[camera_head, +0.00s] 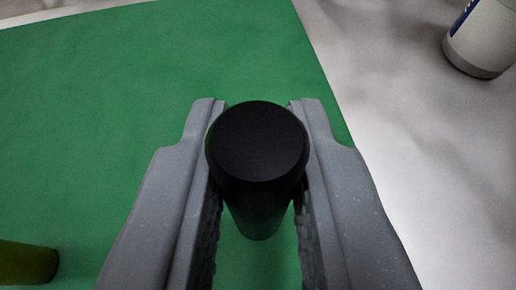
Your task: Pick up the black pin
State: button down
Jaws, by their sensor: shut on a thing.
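The black pin (258,145) is a dark cylinder in the middle of the view, seen from above with its round flat top toward me. My gripper (258,125) is shut on it, with one grey finger on the left and one on the right side of the pin. The pin stands roughly upright between the fingers, over the green mat. Its lower end narrows in view, and I cannot tell whether it touches the mat.
A green mat (120,100) covers the left and middle. Its right edge runs diagonally beside a pale grey surface (400,150). A white cylinder with a blue label (485,42) stands at the upper right. An olive-green cylinder (25,263) shows at the lower left.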

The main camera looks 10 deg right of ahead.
jog(key=s, duration=0.4)
jog(key=s+r, duration=0.1)
jog(key=s, duration=0.3)
jog(key=s+a, duration=0.1)
jog(key=s, duration=0.4)
jog(key=shift+a+r, duration=0.1)
jog(key=shift+r, duration=0.15)
jog(key=shift+s+a+b, duration=0.15)
jog(key=shift+s+b, duration=0.05)
jog(key=shift+b, duration=0.55)
jog(key=shift+s+d+f+b, duration=0.1)
jog(key=shift+d+b, duration=0.2)
jog(key=shift+b, duration=0.25)
jog(key=shift+a+b, duration=0.2)
jog(key=shift+b, duration=0.3)
jog(key=s+b, duration=0.1)
jog(key=b, duration=0.2)
jog(key=shift+d+b, duration=0.1)
jog(key=shift+b, duration=0.2)
jog(key=s+b, duration=0.1)
jog(key=b, duration=0.2)
